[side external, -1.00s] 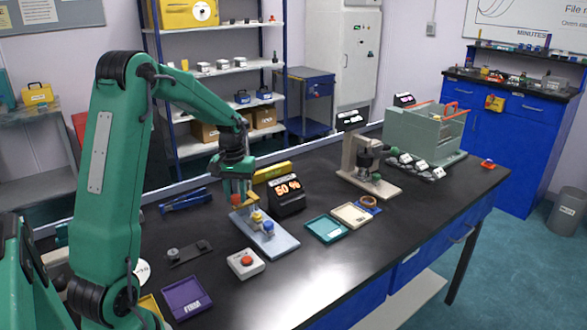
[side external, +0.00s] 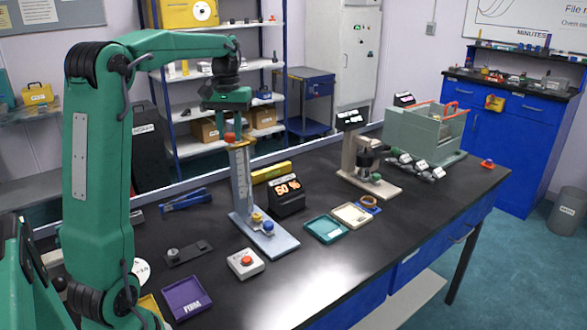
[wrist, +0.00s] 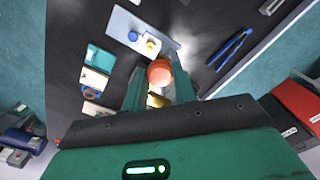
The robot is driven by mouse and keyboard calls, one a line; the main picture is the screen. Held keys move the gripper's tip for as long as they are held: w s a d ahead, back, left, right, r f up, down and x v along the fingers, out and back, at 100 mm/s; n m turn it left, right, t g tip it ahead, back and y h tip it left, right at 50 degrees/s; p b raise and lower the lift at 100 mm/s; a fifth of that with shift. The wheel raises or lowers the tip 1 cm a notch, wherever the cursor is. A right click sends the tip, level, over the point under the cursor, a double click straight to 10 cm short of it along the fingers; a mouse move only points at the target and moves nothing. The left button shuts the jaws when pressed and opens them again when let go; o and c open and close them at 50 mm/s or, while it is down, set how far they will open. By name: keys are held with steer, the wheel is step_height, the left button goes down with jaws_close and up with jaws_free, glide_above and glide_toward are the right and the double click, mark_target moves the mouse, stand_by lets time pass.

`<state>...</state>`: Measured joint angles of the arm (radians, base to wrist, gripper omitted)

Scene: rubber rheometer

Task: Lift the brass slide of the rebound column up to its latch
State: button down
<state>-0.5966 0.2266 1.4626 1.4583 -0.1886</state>
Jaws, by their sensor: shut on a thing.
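The rebound column (side external: 241,178) stands upright as a pale, scale-marked post on a light blue-grey base (side external: 279,243). The brass slide (side external: 243,144) is near the top of the post. A red-orange knob (side external: 231,138) shows beside it, under my gripper (side external: 230,129). In the wrist view the red-orange knob (wrist: 160,71) lies between the fingers of my gripper (wrist: 160,82), with a bit of brass (wrist: 157,100) behind it. My gripper is shut on the slide, its fingers pointing down. I cannot make out the latch or whether the slide touches it.
A display reading 50 % (side external: 288,196) stands right of the column. A red-button box (side external: 246,263) is in front of the base. Teal (side external: 326,229) and cream (side external: 352,215) trays lie to the right. Blue pliers (side external: 186,199) lie to the left.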

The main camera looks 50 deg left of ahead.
steer(key=shift+r, duration=0.35)
steer(key=c, duration=1.5)
jaws_free()
steer(key=o, duration=0.4)
steer(key=shift+f, duration=0.1)
steer(key=shift+r, duration=3.9)
